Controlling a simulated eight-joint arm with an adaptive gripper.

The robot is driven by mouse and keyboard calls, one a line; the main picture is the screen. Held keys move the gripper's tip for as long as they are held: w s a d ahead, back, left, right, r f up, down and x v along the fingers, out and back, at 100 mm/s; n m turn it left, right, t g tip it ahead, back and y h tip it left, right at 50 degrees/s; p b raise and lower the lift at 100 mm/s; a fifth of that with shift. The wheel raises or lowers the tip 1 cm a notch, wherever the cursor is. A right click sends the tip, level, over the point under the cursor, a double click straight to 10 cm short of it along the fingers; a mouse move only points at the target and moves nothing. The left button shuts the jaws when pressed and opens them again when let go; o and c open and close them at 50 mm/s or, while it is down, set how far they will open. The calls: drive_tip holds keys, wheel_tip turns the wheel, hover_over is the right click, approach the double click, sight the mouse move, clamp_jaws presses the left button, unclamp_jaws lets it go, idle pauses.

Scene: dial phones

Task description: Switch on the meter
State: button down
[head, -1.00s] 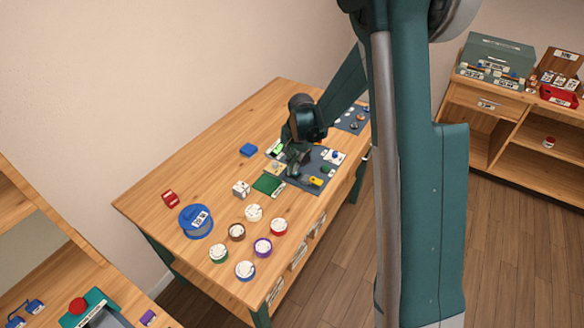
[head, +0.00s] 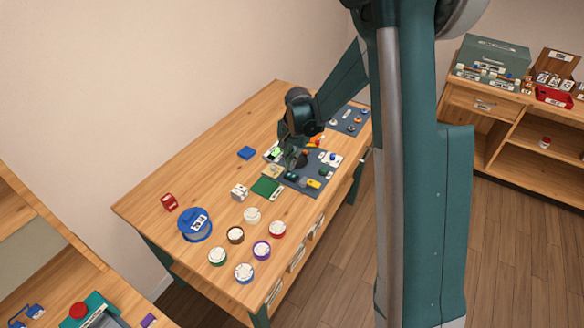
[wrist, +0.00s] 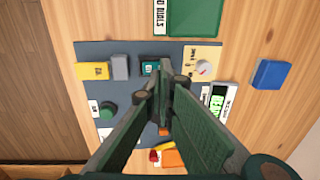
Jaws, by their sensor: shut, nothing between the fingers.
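A grey panel (head: 327,170) on the wooden table carries several small devices; it also shows in the wrist view (wrist: 135,95). A device with a lit green display (wrist: 218,103) lies at its edge, beside a beige plate with a pale round knob (wrist: 203,67). A small teal-screened unit (wrist: 150,70) is partly behind my fingertips. I cannot tell for certain which device is the meter. My gripper (wrist: 165,66) is shut and empty, over the panel, its tips apparently near the teal-screened unit; contact cannot be told. It also shows in the head view (head: 291,160).
Grey (wrist: 120,66) and yellow (wrist: 92,70) blocks and a green knob (wrist: 108,111) sit on the panel. A blue block (head: 246,152) and green board (head: 266,187) lie beside it. Several round dials and a blue drum (head: 195,224) stand nearer. The table's far left is clear.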

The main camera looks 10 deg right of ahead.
sight(288, 175)
wheel_tip(288, 175, up, 10)
drive_tip(key=w+a, duration=0.1)
drive_tip(key=shift+w+a+r+p, duration=0.15)
drive_tip(key=shift+w+a+p, duration=0.05)
drive_tip(key=shift+p, duration=0.25)
drive_tip(key=shift+r, duration=0.1)
idle(0.3)
drive_tip(key=s+d+r+n+t, duration=0.2)
drive_tip(key=s+r+n+t, duration=0.15)
drive_tip(key=s+r, duration=1.3)
drive_tip(key=s+d+n+t, duration=0.1)
drive_tip(key=s+n+t, duration=0.2)
drive_tip(key=s, duration=1.8)
drive_tip(key=shift+s+n+h, duration=0.3)
drive_tip(key=shift+n+h, duration=0.1)
drive_tip(key=shift+n, duration=0.85)
